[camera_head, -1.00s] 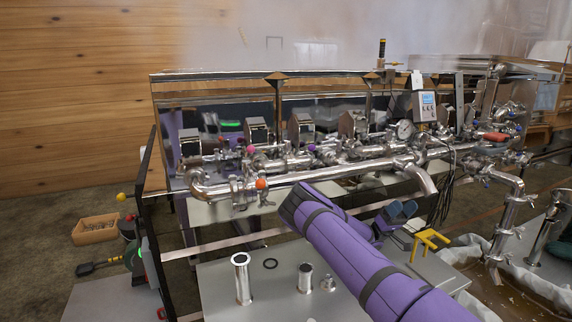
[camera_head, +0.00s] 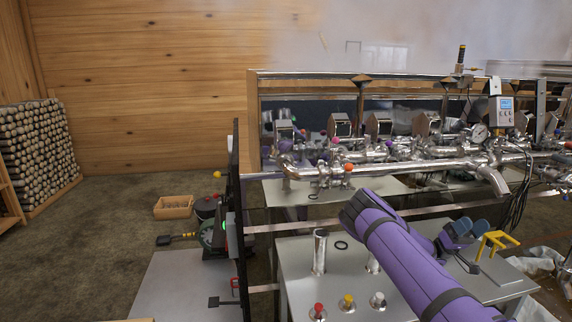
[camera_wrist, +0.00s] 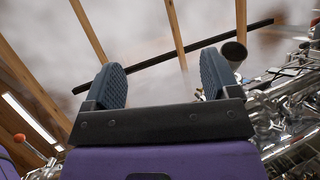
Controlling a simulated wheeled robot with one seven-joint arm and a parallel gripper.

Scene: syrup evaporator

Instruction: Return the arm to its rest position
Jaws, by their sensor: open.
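My purple arm reaches in from the lower right of the head view, over the grey metal table (camera_head: 300,262). My gripper (camera_head: 470,228) shows at the arm's right side, near a yellow stand. In the wrist view my gripper (camera_wrist: 161,80) has its two dark ribbed fingers spread wide, with nothing between them. The wrist camera looks up at roof beams and haze. The fingers touch nothing that I can see.
The steel evaporator with its pipes (camera_head: 400,165) stands behind the table. A steel tube (camera_head: 319,252), a black ring (camera_head: 341,245), small capped fittings (camera_head: 347,303) and the yellow stand (camera_head: 495,242) are on the table. Stacked firewood (camera_head: 38,150) is far left. Open floor (camera_head: 95,245) lies at left.

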